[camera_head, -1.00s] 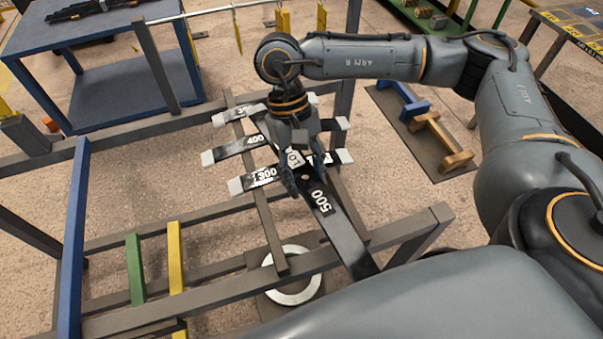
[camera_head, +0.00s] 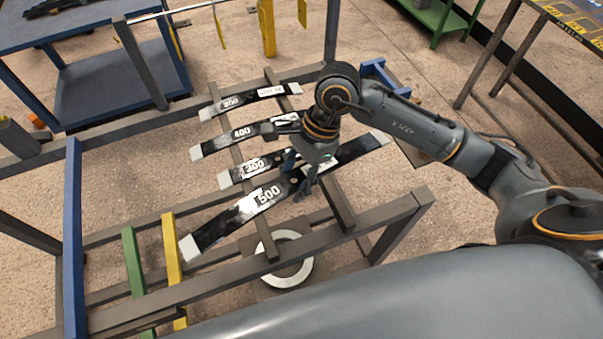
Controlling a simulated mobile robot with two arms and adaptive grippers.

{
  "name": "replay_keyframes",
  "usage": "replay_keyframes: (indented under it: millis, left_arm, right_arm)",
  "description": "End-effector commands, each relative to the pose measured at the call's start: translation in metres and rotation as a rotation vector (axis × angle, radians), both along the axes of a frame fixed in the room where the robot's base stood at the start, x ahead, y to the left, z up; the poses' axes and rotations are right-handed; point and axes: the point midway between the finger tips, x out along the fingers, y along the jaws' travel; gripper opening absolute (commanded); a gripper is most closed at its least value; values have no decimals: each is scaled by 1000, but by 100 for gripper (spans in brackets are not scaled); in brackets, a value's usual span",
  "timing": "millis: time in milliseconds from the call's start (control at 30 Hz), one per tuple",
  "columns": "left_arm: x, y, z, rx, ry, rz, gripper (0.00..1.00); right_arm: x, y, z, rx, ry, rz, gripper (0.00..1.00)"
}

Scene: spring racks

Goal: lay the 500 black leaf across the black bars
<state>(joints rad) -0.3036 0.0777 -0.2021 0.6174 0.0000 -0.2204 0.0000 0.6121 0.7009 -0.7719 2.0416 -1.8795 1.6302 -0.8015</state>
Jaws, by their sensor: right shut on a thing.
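The 500 black leaf (camera_head: 232,217) is a long dark strip with pale ends and a white "500" label. It spans both black bars, the left bar (camera_head: 263,225) and the right bar (camera_head: 338,197), slanting from lower left to upper right. My right gripper (camera_head: 298,180) is shut on the leaf near its middle, between the bars, and hides part of it. I cannot tell whether the leaf touches the bars or is just above them. My left gripper is not in view.
Several shorter leaves lie across the same bars behind it, including the 400 leaf (camera_head: 220,140) and the 300 leaf (camera_head: 232,176). A green bar (camera_head: 133,262), a yellow bar (camera_head: 172,250) and a blue bar (camera_head: 74,235) stand left. A white ring (camera_head: 290,272) lies below the frame.

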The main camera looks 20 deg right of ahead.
Motion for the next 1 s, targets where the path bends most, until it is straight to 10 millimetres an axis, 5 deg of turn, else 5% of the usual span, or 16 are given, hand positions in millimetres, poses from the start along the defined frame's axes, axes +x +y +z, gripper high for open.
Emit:
replay_keyframes:
  millis: [233, 1000]
  left_arm:
    - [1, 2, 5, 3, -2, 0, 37]
    - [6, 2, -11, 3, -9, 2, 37]
  right_arm:
    - [4, -1, 1, 4, -3, -185, 6]
    - [5, -1, -9, 6, -3, -202, 6]
